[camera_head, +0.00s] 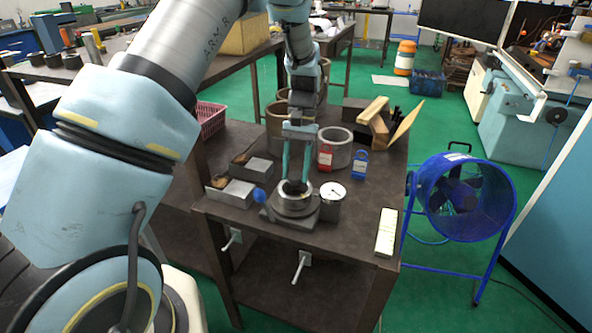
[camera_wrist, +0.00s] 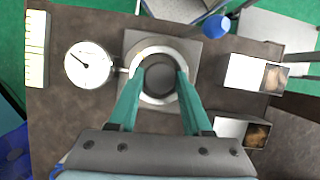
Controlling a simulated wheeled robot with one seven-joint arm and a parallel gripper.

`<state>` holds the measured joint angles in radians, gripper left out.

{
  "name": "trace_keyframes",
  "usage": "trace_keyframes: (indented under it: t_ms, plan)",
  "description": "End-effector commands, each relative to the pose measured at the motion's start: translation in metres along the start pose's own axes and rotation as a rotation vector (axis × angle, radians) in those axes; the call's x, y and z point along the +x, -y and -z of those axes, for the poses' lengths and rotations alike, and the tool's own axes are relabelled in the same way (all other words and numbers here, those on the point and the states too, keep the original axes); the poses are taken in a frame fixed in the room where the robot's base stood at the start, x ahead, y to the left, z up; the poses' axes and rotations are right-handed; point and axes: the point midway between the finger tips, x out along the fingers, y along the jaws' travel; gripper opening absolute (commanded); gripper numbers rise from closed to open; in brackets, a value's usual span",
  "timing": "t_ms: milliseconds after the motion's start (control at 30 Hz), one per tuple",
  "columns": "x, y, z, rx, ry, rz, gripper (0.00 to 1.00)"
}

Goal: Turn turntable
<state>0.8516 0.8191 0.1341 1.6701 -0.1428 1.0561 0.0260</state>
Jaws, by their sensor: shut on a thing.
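The turntable (camera_head: 292,203), a round metal chuck ring on a square grey base, stands near the front edge of the dark table. A blue ball knob (camera_head: 259,195) sticks out at its left; the knob also shows at the top of the wrist view (camera_wrist: 216,27). My gripper (camera_head: 295,184) points down over the turntable. In the wrist view its two teal fingers (camera_wrist: 158,88) reach to opposite sides of the turntable's ring (camera_wrist: 161,52) and are shut on it. The exact finger contact is partly hidden.
A dial gauge (camera_head: 332,197) stands close to the turntable's right. A pale box (camera_head: 386,232) lies at the right front corner. Red (camera_head: 325,157) and blue (camera_head: 359,164) padlock-like items and a metal cylinder (camera_head: 337,147) stand behind.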

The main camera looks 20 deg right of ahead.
Motion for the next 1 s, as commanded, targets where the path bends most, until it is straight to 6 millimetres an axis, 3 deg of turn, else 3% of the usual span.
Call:
trace_keyframes:
  t_ms: [400, 433, 700, 1000]
  plan:
    - [-0.0007, -0.0005, 0.0008, -0.006, -0.004, -0.004, 0.00]
    - [-0.0007, -0.0005, 0.0008, -0.006, -0.004, -0.004, 0.51]
    - [-0.0003, -0.0002, 0.0003, -0.005, -0.002, -0.003, 0.79]
    - [-0.0038, 0.0000, 0.0010, -0.005, -0.003, -0.003, 0.79]
